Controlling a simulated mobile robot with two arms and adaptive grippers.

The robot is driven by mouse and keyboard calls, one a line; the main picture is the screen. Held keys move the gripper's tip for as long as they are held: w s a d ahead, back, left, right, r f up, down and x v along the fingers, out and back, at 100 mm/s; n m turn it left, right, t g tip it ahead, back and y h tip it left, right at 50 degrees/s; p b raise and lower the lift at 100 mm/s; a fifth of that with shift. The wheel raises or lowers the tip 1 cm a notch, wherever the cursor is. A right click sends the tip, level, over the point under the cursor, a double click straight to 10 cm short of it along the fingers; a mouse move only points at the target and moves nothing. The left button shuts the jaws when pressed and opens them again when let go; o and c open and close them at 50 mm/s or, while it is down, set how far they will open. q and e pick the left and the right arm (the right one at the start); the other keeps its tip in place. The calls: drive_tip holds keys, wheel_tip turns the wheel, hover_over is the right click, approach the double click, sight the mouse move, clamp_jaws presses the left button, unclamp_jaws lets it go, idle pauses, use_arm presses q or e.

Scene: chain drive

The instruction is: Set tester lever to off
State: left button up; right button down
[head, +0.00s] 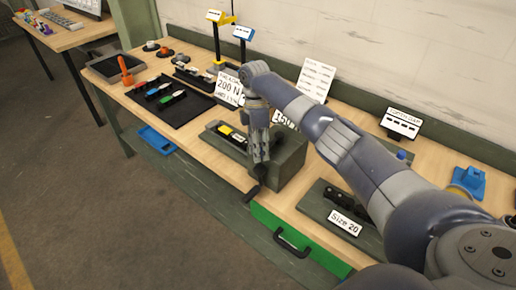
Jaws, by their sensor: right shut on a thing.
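The tester is a grey-green box (284,166) on the wooden workbench, with a flat plate to its left that carries black and yellow parts (233,136). A black lever (251,194) sticks out low at the box's front left, by the bench's front edge. My right gripper (261,174) points down in front of the box, its fingers shut at the upper end of the lever. The fingers hide most of that end. My left gripper is not in view.
A black mat (172,104) with several small parts and a grey tray (103,68) with an orange-handled tool lie to the left. A "Size 20" fixture (338,204) stands right of the tester. A green drawer with a black handle (292,242) sits below the front edge.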

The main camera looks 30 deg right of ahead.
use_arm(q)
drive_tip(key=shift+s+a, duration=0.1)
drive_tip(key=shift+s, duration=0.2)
use_arm(e)
drive_tip(key=shift+s+d+f, duration=0.1)
drive_tip(key=shift+s+d, duration=0.1)
drive_tip(key=shift+d, duration=0.1)
drive_tip(key=c, duration=1.2)
unclamp_jaws()
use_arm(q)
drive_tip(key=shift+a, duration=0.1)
use_arm(e)
drive_tip(key=shift+s+d, duration=0.15)
drive_tip(key=shift+d, duration=0.05)
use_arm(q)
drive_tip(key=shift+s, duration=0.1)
use_arm(e)
drive_tip(key=shift+a, duration=0.1)
drive_tip(key=shift+r, duration=0.2)
